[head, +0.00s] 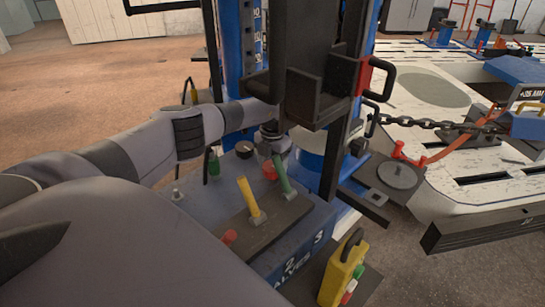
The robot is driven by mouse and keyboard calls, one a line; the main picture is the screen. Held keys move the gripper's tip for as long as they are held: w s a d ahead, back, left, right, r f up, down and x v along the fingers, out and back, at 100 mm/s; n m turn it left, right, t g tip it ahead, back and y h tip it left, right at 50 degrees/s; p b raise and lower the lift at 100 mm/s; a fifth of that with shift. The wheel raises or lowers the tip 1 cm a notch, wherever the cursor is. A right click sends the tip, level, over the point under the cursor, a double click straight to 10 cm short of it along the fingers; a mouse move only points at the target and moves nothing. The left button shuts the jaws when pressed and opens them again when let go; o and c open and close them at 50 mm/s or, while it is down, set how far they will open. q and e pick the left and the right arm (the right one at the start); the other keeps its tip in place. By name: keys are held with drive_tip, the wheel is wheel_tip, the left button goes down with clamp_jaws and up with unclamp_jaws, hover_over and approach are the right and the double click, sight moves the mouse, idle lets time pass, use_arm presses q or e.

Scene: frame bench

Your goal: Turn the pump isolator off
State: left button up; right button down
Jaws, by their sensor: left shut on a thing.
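A blue control console (300,235) stands at the foot of the blue column, with "2", "3" and part of "VALVES" on its front. On its dark plate stand a yellow lever (248,197) and a green lever (283,176), both tilted. A red knob (268,170) sits beside the green lever, and a black round knob (245,148) is farther back. No label names the pump isolator, so I cannot tell which control it is. My left gripper (277,148) points down and is shut on the upper end of the green lever. My right gripper is not in view.
A yellow pendant (343,270) is at the console's front right. A chain (430,124) and orange clamp parts lie over the white frame bench at right. Open floor is at left.

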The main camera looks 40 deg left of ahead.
sight(272, 165)
use_arm(q)
drive_tip(key=o, duration=1.1)
drive_tip(key=shift+c, duration=0.2)
drive_tip(key=shift+r+p, duration=0.85)
drive_tip(key=shift+r, duration=2.8)
